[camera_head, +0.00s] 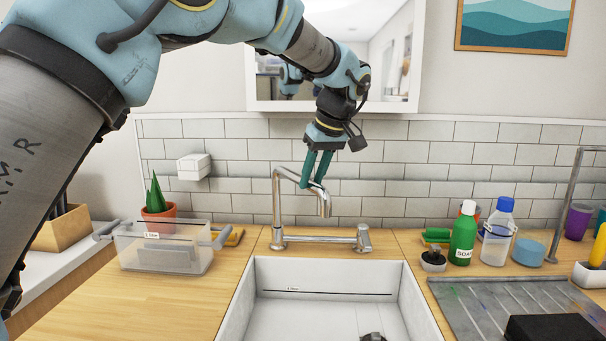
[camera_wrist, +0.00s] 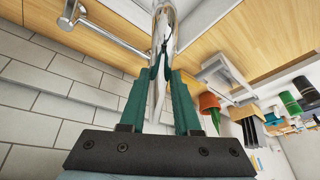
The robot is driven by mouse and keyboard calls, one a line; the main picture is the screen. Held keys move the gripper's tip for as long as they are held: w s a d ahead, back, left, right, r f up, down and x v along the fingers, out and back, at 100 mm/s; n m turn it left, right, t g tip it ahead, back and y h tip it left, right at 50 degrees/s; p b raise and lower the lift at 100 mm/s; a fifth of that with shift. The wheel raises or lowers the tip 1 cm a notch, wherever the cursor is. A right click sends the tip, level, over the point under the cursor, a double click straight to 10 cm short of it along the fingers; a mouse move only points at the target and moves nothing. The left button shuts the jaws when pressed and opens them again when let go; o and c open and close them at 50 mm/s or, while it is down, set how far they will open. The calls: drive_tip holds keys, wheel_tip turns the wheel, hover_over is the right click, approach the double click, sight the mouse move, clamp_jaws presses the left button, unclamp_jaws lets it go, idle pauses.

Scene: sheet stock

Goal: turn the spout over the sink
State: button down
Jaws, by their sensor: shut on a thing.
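A chrome faucet stands behind the white sink (camera_head: 250,300). Its spout (camera_head: 326,204) rises from the left upright, slopes to the right and ends pointing down near the basin's back edge. My gripper (camera_head: 315,184) reaches down from above with its green fingers at the sloping part of the spout. In the wrist view the fingers (camera_wrist: 160,72) are shut on the shiny spout (camera_wrist: 164,32). The faucet's lever base (camera_head: 363,240) stands at the right end of its horizontal bar. The fingers partly hide the spout where they meet it.
A clear tub (camera_head: 165,250) and a potted plant (camera_head: 156,208) stand left of the sink. A green soap bottle (camera_head: 463,238), a blue-capped bottle (camera_head: 497,235) and a grey drainboard (camera_head: 500,300) are on the right. A mirror cabinet (camera_head: 390,60) hangs behind my arm.

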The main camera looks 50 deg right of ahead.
drive_tip(key=shift+s+d+n, duration=0.15)
drive_tip(key=shift+d+n, duration=0.25)
drive_tip(key=shift+d, duration=0.2)
drive_tip(key=c, duration=0.6)
unclamp_jaws()
drive_tip(key=shift+d, duration=0.1)
drive_tip(key=b+v, duration=0.1)
drive_tip(key=v, duration=0.9)
drive_tip(key=shift+s+r, duration=0.15)
drive_tip(key=shift+r, duration=0.25)
